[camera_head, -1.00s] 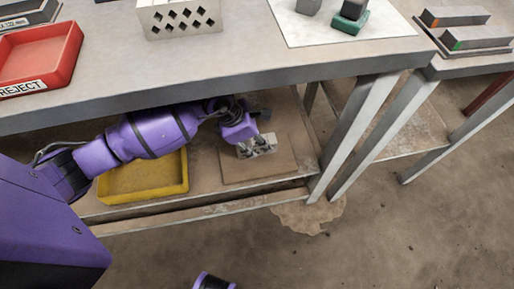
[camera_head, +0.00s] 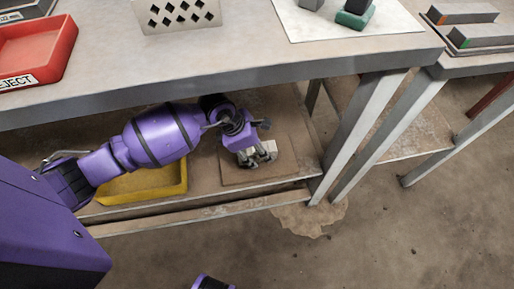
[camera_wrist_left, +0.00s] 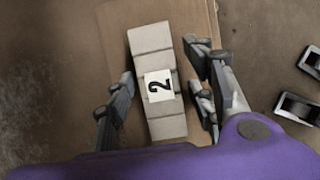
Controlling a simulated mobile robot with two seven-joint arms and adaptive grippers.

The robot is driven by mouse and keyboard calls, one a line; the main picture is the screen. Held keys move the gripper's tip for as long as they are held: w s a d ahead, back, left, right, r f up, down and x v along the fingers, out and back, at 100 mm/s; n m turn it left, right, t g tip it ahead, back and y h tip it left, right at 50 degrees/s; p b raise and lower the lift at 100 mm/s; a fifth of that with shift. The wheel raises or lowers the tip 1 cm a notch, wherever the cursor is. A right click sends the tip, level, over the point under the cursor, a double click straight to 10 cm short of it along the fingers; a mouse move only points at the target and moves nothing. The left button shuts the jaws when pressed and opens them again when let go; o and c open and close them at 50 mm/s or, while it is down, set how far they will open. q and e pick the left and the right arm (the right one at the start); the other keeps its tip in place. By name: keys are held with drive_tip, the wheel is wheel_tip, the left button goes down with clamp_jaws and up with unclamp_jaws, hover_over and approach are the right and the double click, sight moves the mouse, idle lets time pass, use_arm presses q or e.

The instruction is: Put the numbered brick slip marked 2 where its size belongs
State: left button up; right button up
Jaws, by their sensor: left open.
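The brick slip marked 2 (camera_wrist_left: 142,46) is a pale grey, ridged block with a white label bearing a black 2. It lies on a brown board (camera_wrist_left: 205,20), which sits on the lower shelf under the bench. In the head view the slip (camera_head: 271,148) is partly hidden by my left gripper (camera_head: 258,158). In the left wrist view the open fingers of my left gripper (camera_wrist_left: 160,100) stand on both sides of the slip, with gaps showing beside it. My right gripper is not in view.
A yellow tray (camera_head: 150,183) is on the shelf beneath my left arm. The bench front edge (camera_head: 200,92) overhangs the shelf. On top are a red REJECT tray (camera_head: 62,50), a perforated box (camera_head: 180,16) and a white sheet (camera_head: 385,28). Grey bars (camera_head: 480,36) lie on the right table (camera_head: 478,62).

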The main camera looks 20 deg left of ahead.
use_arm(q)
drive_tip(key=p+v, duration=0.2)
drive_tip(key=v, duration=0.5)
drive_tip(key=shift+s+a+r+p, duration=0.1)
drive_tip(key=shift+a+r+p, duration=0.05)
drive_tip(key=shift+r+p, duration=0.2)
drive_tip(key=s+d+r+n+t+h, duration=0.35)
drive_tip(key=s+d+n+h, duration=0.65)
drive_tip(key=s+d+n, duration=0.5)
drive_tip(key=s+a+f+n+t+y, duration=0.35)
drive_tip(key=a+n+y, duration=0.3)
drive_tip(key=n, duration=0.45)
drive_tip(key=s+a+f+n+t+y, duration=0.2)
drive_tip(key=s+a+f+n+y, duration=0.3)
drive_tip(key=a+n, duration=0.5)
drive_tip(key=s+f+n+g+y, duration=0.1)
drive_tip(key=s+f+n+g, duration=0.2)
drive_tip(key=s+n, duration=0.2)
drive_tip(key=s+f+n+g+y, duration=0.1)
drive_tip(key=s+n, duration=0.4)
drive_tip(key=s, duration=0.7)
wheel_tip(320, 180, down, 2)
drive_tip(key=shift+s+f+n+g, duration=0.1)
drive_tip(key=shift+s+n+g, duration=0.25)
drive_tip(key=shift+g, duration=0.55)
